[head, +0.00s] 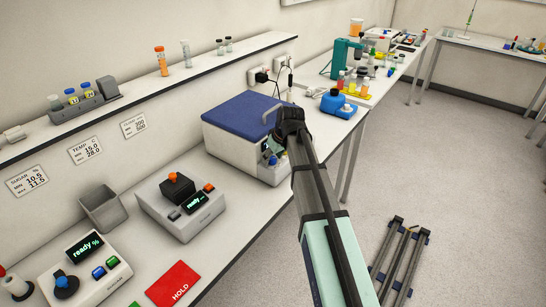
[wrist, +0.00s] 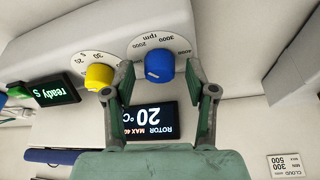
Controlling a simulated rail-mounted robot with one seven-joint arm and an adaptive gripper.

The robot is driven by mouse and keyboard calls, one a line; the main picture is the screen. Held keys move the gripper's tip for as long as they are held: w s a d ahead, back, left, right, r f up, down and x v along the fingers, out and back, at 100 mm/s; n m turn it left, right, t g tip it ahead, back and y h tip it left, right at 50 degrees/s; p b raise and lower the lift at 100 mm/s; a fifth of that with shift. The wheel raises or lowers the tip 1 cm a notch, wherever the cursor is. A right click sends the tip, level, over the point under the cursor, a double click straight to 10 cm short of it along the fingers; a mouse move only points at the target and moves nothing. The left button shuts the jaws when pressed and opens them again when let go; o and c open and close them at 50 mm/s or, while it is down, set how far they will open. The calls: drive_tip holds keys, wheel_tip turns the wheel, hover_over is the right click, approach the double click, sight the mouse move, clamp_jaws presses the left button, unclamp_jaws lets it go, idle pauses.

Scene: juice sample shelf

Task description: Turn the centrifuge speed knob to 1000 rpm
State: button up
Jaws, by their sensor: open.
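The centrifuge (head: 240,148) is a white box with a blue lid, on the bench in the head view. The wrist view shows its front panel upside down. The blue speed knob (wrist: 159,66) sits on a round white rpm dial (wrist: 141,44); 2000, 3000 and 4000 are visible, and the rest is hidden. A pale mark shows at the knob's lower left; its exact reading is unclear. My gripper (wrist: 160,70) is open, with one finger on each side of the blue knob. I cannot tell whether they touch it. In the head view my arm hides much of the panel.
A yellow knob (wrist: 98,76) with its own dial is close to the left finger. A display (wrist: 149,120) reads 20 °C.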

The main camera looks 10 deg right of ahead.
clamp_jaws()
drive_tip(key=n+b, duration=0.1)
drive_tip(key=n, duration=0.1)
drive_tip(key=n+g+y+b, duration=0.1)
drive_tip(key=n, duration=0.2)
drive_tip(key=shift+w+d+f+n+g, duration=0.1)
drive_tip(key=shift+w+d+n+g, duration=0.1)
drive_tip(key=shift+n+g, duration=0.1)
drive_tip(key=n+g+y+b, duration=0.1)
drive_tip(key=n+b, duration=0.1)
drive_tip(key=n, duration=0.2)
drive_tip(key=shift+n+g+b, duration=0.3)
drive_tip(key=shift+n+g, duration=0.3)
drive_tip(key=shift+n, duration=0.5)
